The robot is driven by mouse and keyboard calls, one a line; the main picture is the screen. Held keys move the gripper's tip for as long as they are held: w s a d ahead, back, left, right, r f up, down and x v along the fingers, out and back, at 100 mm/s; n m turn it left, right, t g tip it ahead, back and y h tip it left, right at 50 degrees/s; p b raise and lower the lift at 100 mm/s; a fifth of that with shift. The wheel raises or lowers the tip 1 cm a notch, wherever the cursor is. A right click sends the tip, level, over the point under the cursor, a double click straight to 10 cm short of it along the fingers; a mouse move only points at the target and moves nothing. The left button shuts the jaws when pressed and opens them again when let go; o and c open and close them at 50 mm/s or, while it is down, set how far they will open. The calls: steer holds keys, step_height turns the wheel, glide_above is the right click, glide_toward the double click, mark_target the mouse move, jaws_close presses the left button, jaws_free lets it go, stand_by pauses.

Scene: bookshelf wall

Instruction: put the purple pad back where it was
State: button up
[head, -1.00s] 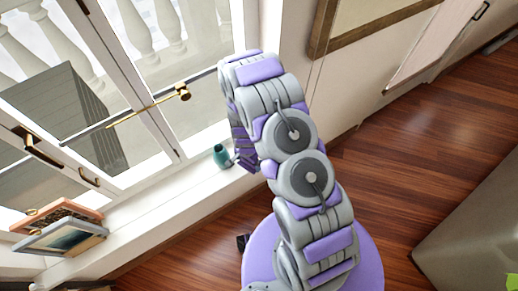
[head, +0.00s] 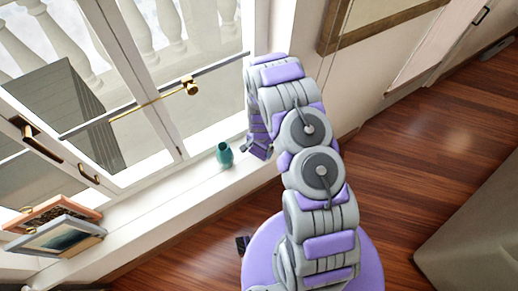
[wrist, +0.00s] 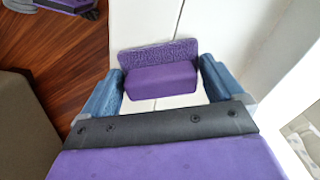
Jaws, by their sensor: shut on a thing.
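The purple pad (wrist: 160,82) is a small block with a textured strip along its far edge. In the wrist view it sits between the two blue fingers of my gripper (wrist: 161,68), which is shut on it. Below the pad is a white surface, and I cannot tell whether they touch. In the head view my gripper (head: 259,145) hangs down at the end of the bent arm, by the right part of the window sill (head: 188,192). I cannot make out the pad separately there.
A teal vase (head: 224,154) stands on the sill, left of my gripper. Two picture frames (head: 58,237) lean at the sill's left end. The window with brass handles (head: 191,88) rises behind. The sill between vase and frames is clear. A grey block-shaped thing (head: 478,225) stands at right.

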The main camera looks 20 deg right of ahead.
steer(key=o, duration=0.7)
steer(key=shift+d, duration=1.6)
steer(key=shift+a, duration=0.35)
steer(key=shift+a+r, duration=0.35)
steer(key=shift+a, duration=0.25)
steer(key=shift+a+r, duration=0.35)
steer(key=shift+a, duration=0.25)
steer(key=s+d+r+n+p, duration=0.1)
steer(key=s+r, duration=0.1)
steer(key=r, duration=1)
steer(key=s+d+r+n+p, duration=0.1)
steer(key=s+d+r+p, duration=0.1)
steer(key=r, duration=1.1)
steer(key=s+a+r+n, duration=0.3)
steer(key=s+r, duration=0.4)
steer(key=r, duration=0.4)
steer(key=s+r+n, duration=0.1)
steer(key=s+r, duration=0.3)
steer(key=s, duration=0.3)
steer(key=s+d+r+n+g, duration=0.1)
steer(key=s+r+n, duration=0.1)
steer(key=s, duration=0.6)
steer(key=s+d+r+n, duration=0.1)
steer(key=s+r, duration=0.4)
steer(key=s, duration=0.3)
steer(key=shift+r+n+g, duration=0.3)
steer(key=shift+n+g, duration=0.1)
